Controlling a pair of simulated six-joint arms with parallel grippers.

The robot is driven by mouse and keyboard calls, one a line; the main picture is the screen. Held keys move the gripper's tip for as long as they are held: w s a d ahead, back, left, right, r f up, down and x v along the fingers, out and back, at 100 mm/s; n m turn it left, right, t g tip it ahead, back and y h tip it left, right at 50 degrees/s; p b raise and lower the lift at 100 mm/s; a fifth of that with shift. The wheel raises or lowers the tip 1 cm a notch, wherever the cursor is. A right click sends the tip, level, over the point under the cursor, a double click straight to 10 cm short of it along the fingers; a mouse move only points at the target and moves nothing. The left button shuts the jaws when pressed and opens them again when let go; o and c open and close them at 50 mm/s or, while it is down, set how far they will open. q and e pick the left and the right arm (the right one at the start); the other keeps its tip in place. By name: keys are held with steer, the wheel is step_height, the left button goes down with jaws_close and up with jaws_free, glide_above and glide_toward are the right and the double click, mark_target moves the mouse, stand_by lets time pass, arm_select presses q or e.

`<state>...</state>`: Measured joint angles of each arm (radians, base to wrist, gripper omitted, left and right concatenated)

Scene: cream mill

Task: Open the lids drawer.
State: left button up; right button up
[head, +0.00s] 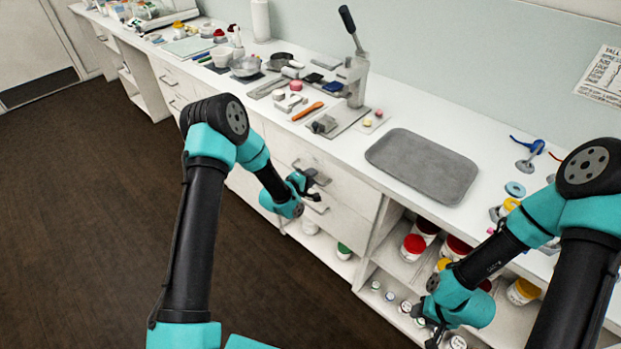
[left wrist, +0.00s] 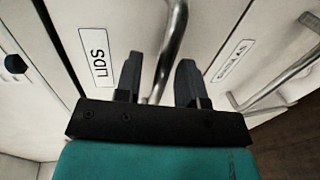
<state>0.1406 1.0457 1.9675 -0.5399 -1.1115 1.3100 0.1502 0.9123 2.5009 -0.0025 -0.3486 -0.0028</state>
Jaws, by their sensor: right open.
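The lids drawer (left wrist: 72,40) has a white front with a label that seems to read "LIDS" and a metal bar handle (left wrist: 172,45). It appears closed in the left wrist view. My left gripper (left wrist: 158,75) is open, with one finger on each side of that handle; I cannot tell whether either finger touches it. In the head view my left gripper (head: 310,186) is at the drawer fronts under the counter, partly hiding the handles. My right gripper (head: 434,334) is low by the open shelves at right, open and empty.
Another drawer with its own label (left wrist: 232,60) and bar handle (left wrist: 285,82) lies beside the lids drawer. The white counter above holds a grey tray (head: 423,165) and a lever press (head: 355,75). Jars (head: 413,246) stand on the shelves. The dark floor at left is clear.

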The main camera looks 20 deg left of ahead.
arm_select(q)
jaws_close()
steer(key=shift+s, duration=0.15)
stand_by(0.5)
